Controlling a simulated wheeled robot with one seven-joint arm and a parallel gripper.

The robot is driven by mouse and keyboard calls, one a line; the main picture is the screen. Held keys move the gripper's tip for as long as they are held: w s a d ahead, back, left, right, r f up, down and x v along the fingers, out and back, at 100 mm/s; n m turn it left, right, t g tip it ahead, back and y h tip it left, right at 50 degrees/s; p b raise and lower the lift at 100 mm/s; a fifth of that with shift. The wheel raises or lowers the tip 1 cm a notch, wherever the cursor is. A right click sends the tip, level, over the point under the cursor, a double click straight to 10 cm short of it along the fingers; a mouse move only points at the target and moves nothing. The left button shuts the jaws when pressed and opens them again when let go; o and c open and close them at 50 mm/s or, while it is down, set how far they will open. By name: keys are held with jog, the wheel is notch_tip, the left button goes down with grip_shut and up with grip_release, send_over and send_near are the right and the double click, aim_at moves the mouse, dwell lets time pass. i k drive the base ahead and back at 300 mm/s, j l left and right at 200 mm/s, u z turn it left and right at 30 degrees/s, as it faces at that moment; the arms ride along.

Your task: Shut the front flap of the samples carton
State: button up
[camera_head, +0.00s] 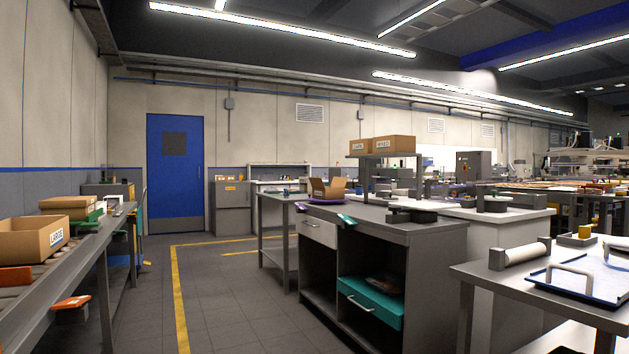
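A small brown cardboard carton (328,190) with raised flaps stands on the far end of the grey workbench (400,228) in the middle of the view. It sits on or beside a purple item. It is too small to read any label on it, so I cannot confirm that it is the samples carton. Which flap is its front one is also unclear. My gripper is not in view.
Two labelled cartons (395,144) sit on a raised shelf behind the bench. A teal drawer (370,299) sticks out of the bench's front. An open carton marked LARGE (30,241) is on the left bench. The floor aisle (215,290) between the benches is clear.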

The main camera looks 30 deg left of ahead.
aim_at(314, 182)
jog(key=i+u, duration=0.75)
jog(key=i+j+u, duration=0.15)
jog(key=i+u, duration=0.9)
jog(key=i, duration=2.45)
jog(key=j+u, duration=0.05)
jog(key=j, duration=0.05)
